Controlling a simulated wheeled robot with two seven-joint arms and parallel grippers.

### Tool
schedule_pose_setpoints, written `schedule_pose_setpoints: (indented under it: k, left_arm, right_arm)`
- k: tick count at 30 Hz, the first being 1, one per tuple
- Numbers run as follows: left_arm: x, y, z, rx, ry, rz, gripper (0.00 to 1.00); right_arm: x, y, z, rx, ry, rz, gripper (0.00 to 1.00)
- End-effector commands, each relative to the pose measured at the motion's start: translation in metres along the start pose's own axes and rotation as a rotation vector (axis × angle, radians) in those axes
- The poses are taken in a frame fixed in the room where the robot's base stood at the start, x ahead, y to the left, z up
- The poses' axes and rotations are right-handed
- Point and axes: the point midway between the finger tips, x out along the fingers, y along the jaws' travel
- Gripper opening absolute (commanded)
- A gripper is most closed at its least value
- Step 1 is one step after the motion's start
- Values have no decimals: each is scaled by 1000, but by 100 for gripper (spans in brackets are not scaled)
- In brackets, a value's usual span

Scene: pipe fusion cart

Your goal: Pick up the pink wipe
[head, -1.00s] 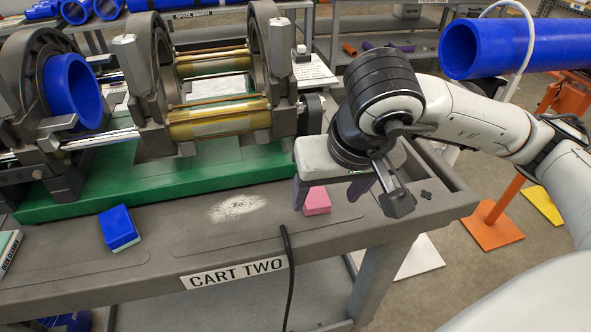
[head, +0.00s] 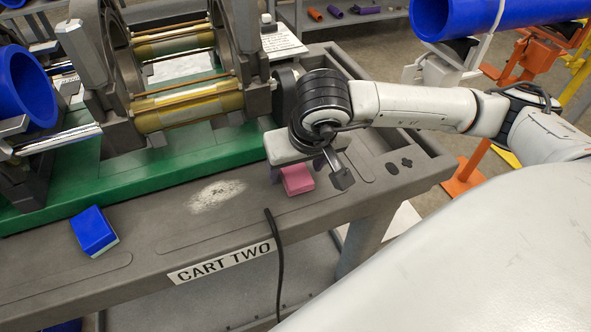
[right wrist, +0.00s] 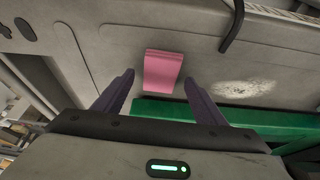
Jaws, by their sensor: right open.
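The pink wipe (head: 297,180) is a small pink block lying on the grey cart top, right of a pale scuffed patch. It also shows in the right wrist view (right wrist: 163,71), ahead of the fingertips and roughly centred between them. My right gripper (right wrist: 158,84) has two purple fingers spread apart, with nothing between them. In the head view my right gripper (head: 297,172) is just behind and above the wipe, its fingers mostly hidden by its own body. I cannot tell its exact height above the cart. My left gripper is not in view.
A blue block (head: 94,232) lies on the cart top at left. The green base (head: 150,176) of the pipe clamp machine runs behind the wipe. A black cable (head: 275,255) hangs over the front edge near the wipe. The cart's raised rim (head: 425,165) is at right.

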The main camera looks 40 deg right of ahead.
Motion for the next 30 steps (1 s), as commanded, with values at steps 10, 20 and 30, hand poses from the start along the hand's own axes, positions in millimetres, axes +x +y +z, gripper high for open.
schedule_pose_setpoints:
  k: [10, 20, 30]
  left_arm:
    - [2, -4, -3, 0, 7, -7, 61]
    - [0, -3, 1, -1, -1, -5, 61]
    - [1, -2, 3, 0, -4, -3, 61]
  right_arm:
    - [4, 0, 0, -1, 1, 0, 53]
    - [3, 0, 0, -1, 1, -1, 21]
    - [-27, -1, -14, 0, 7, -4, 21]
